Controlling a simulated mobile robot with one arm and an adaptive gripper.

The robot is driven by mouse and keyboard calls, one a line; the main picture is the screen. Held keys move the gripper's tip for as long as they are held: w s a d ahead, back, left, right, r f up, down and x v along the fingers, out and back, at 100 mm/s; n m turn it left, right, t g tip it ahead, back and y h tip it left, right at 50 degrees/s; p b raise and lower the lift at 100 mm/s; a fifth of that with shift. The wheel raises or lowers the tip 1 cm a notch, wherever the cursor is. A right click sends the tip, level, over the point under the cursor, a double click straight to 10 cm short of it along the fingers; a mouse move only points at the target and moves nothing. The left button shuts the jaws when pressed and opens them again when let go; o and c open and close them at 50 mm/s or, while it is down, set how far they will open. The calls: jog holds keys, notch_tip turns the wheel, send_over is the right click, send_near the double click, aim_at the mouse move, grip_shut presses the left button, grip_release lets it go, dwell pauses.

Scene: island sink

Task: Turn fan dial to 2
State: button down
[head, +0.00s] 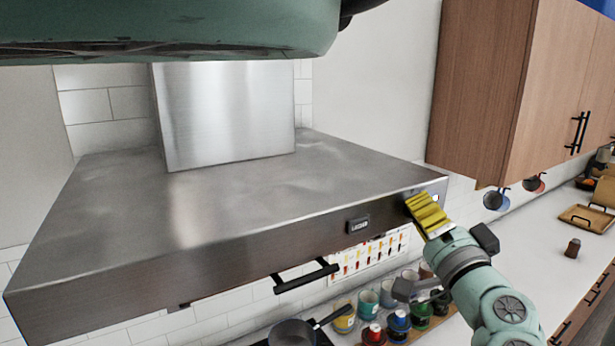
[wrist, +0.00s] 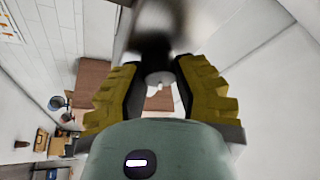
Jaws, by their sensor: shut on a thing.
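The fan dial (wrist: 160,78) is a small grey round knob with a white mark, seen between my fingertips in the wrist view. In the head view it is hidden behind my yellow fingers. My gripper (head: 410,208) is at the right part of the front face of the steel range hood (head: 220,230). In the wrist view my gripper (wrist: 156,82) has its dark pads on either side of the dial, closed on it. The dial's setting cannot be read.
A wooden wall cabinet (head: 515,90) hangs right of the hood. Below are a pan (head: 292,332) and several jars, including a yellow one (head: 343,318). A white counter (head: 540,240) runs to the right. Open air lies in front of the hood.

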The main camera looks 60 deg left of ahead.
jog(key=shift+r+m+h+p, duration=0.1)
jog(key=shift+m+h+p, duration=0.8)
jog(key=shift+m+p, duration=1.2)
jog(key=shift+m+t, duration=0.3)
jog(key=c, duration=0.6)
grip_release()
